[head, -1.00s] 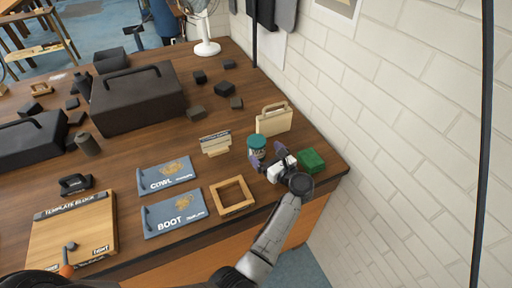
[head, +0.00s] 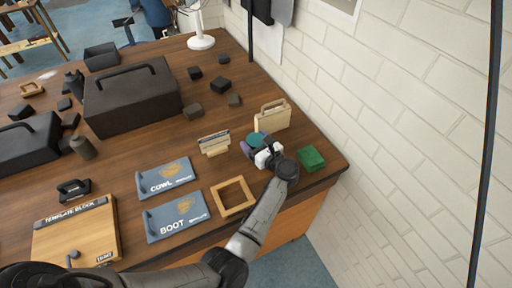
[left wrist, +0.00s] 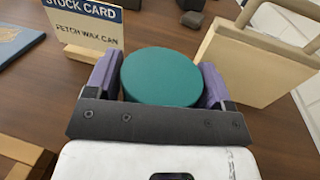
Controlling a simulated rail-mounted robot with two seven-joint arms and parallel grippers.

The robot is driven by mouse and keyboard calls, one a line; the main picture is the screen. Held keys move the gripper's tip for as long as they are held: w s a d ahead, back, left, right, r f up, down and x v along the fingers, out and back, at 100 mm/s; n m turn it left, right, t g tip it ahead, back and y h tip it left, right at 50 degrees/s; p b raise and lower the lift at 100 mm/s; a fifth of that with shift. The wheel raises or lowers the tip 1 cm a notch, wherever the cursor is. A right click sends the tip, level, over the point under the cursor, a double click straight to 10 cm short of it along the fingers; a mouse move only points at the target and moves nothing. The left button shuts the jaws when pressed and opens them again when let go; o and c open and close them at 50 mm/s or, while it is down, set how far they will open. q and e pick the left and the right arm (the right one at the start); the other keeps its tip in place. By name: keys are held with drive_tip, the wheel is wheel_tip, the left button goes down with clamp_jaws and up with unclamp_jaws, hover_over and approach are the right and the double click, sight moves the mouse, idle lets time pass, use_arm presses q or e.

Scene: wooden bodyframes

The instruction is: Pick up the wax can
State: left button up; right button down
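The wax can (head: 254,138) has a round teal lid and stands near the right end of the wooden table. In the left wrist view its lid (left wrist: 161,77) fills the space between two purple fingers. My left gripper (head: 257,146) is open, with one finger on each side of the can. The fingers sit very close to the lid's edge; I cannot tell whether they touch it. The can's lower body is hidden. A stock card (left wrist: 84,25) reading "fetch wax can" stands just beside the can. My right gripper is out of view.
A cream case with a handle (head: 272,116) stands close behind the can. A green block (head: 311,158) lies to its right, near the table edge and white brick wall. A square wooden frame (head: 232,198) and blue cowl and boot boards (head: 167,180) lie to the left.

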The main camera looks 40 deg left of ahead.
use_arm(q)
drive_tip(key=c, duration=0.8)
drive_tip(key=shift+r, duration=0.1)
